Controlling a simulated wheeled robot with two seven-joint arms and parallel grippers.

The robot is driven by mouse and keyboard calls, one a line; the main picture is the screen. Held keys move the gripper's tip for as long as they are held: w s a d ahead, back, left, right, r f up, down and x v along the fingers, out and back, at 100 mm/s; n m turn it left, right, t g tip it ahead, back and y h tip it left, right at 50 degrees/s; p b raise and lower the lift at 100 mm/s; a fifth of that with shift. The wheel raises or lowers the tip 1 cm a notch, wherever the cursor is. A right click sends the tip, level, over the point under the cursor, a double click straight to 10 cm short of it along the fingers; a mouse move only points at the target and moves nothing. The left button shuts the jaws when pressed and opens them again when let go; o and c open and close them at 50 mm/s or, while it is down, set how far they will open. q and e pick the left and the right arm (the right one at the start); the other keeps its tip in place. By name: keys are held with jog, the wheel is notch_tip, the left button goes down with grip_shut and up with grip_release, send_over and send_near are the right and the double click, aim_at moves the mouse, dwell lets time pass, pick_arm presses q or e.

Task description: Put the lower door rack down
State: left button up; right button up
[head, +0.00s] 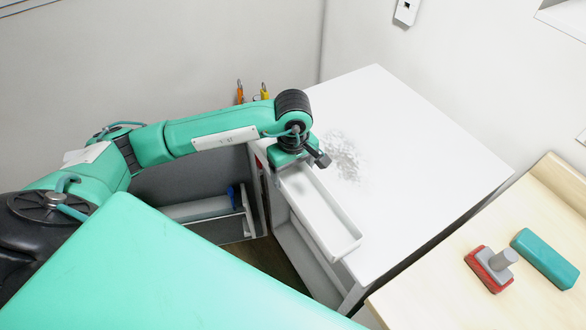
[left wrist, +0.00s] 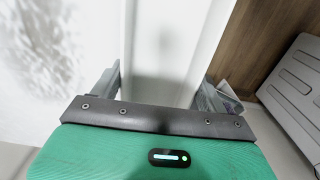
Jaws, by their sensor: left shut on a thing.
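The door rack, a long white shallow tray (head: 322,214), slants along the near-left edge of a white top (head: 400,150). Its near end is at or just over that edge; I cannot tell whether it rests on the top or hangs slightly above it. My left gripper (head: 284,166) is shut on the rack's far end. In the left wrist view the rack (left wrist: 172,40) runs between the two fingers of the gripper (left wrist: 160,92). The fingers hide part of its sides. My right gripper is not in view.
Left of the white top is an open grey compartment (head: 190,180) with a white shelf and a blue item. A wooden bench (head: 420,295) at the right holds a red-based tool (head: 488,270) and a teal block (head: 544,258). Most of the white top is clear, with a grey speckled patch.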

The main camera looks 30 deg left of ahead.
aim_at(293, 181)
pick_arm(q)
jog(key=shift+f, duration=0.1)
jog(key=o, duration=0.7)
jog(key=shift+f, duration=0.1)
jog(key=o, duration=0.4)
jog(key=shift+r, duration=0.7)
notch_tip(293, 181, up, 11)
jog(key=b, duration=0.2)
jog(key=shift+b, duration=0.35)
